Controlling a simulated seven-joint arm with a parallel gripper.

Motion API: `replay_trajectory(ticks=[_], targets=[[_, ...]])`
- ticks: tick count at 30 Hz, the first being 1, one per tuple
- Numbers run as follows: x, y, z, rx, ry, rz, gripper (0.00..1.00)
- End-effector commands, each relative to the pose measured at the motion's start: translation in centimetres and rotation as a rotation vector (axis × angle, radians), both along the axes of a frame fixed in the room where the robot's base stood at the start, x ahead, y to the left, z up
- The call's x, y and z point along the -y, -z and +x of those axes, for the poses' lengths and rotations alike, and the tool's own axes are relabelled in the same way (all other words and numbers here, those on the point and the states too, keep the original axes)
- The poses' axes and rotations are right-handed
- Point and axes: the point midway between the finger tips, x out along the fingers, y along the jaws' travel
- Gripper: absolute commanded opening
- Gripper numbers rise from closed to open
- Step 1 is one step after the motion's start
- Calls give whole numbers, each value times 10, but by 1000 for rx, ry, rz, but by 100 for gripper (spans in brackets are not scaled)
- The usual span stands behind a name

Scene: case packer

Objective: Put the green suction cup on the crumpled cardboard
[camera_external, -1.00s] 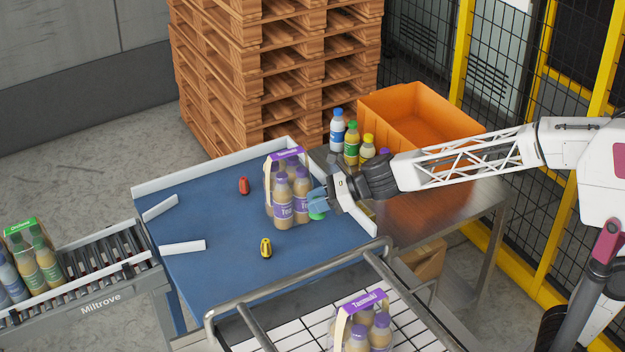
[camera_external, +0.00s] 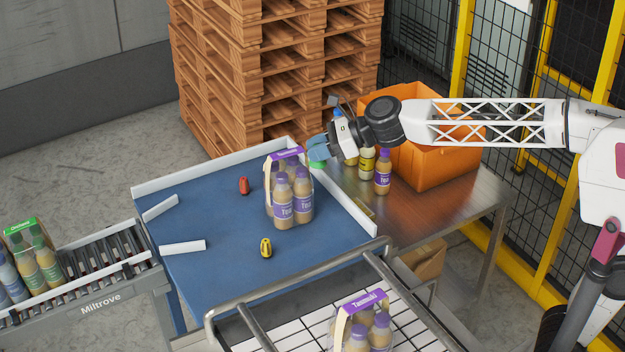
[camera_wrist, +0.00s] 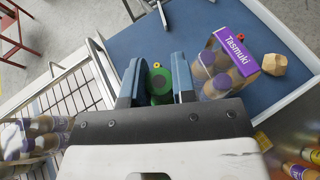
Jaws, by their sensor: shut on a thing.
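My gripper (camera_external: 317,150) is shut on the green suction cup, holding it above the back right edge of the blue table. In the wrist view the green suction cup (camera_wrist: 160,88) sits between the two blue fingers of my gripper (camera_wrist: 158,78). In the external view only a bit of the green cup (camera_external: 318,163) shows below the fingers. The crumpled cardboard (camera_wrist: 272,64), a tan faceted lump, lies on the blue table beside the Tasmuki bottle pack in the wrist view. I cannot make it out in the external view, where the pack likely hides it.
The Tasmuki bottle pack (camera_external: 284,207) stands left of and below my gripper. A red piece (camera_external: 244,186) and a yellow piece (camera_external: 265,248) lie on the blue table (camera_external: 205,215). Loose bottles (camera_external: 382,172) and an orange crate (camera_external: 440,160) stand at right. White rails edge the table.

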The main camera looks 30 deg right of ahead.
Motion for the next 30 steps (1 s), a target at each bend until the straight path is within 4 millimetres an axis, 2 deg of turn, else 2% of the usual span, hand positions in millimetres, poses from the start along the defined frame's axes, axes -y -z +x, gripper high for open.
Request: replay_trajectory(ticks=[6, 17, 23, 30], targets=[[0, -33, 0, 2, -1, 0, 2], [13, -31, 34, -4, -31, -7, 2], [27, -30, 63, -9, -58, -10, 2], [56, -31, 111, -9, -107, -11, 2]])
